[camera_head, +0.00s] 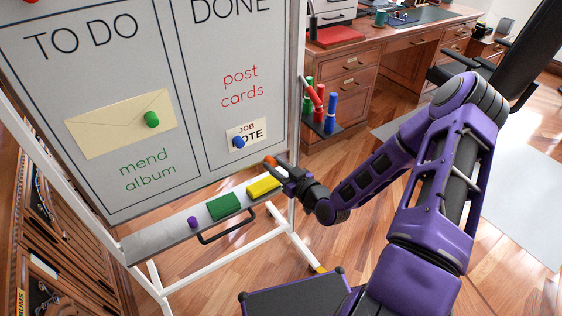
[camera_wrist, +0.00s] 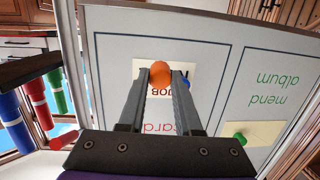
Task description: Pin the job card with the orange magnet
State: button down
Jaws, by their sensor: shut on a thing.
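The job card (camera_head: 247,134) is a small white card reading "JOB" and "VOTE" on the whiteboard's DONE column, with a blue magnet (camera_head: 239,142) on its lower left. My gripper (camera_head: 275,168) is at the board's lower right, below the card and above the tray's right end. It is shut on the orange magnet (camera_head: 270,160). In the wrist view the orange magnet (camera_wrist: 160,75) sits between the fingertips, and the card (camera_wrist: 143,68) shows behind it, partly hidden by the fingers. I cannot tell how far the magnet is from the board.
The tray (camera_head: 135,244) under the board holds a purple magnet (camera_head: 193,221), a green block (camera_head: 223,206) and a yellow block (camera_head: 263,186). A marker holder (camera_head: 322,130) juts from the board's right edge. A green magnet (camera_head: 152,119) holds an envelope (camera_head: 100,128) in TO DO.

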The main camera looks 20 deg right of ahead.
jog(key=r, duration=0.1)
jog(key=d+r+t, duration=0.1)
jog(key=r+m+t, duration=0.1)
jog(key=r, duration=0.1)
jog(key=shift+s+d+h, duration=0.2)
jog(key=shift+d+h, duration=0.05)
jog(key=shift+h, duration=0.15)
jog(key=shift+f+b, duration=0.1)
jog(key=shift+b, duration=0.4)
jog(key=shift+x, duration=4.2)
jog(key=shift+w, duration=0.15)
jog(key=c, duration=0.5)
grip_release()
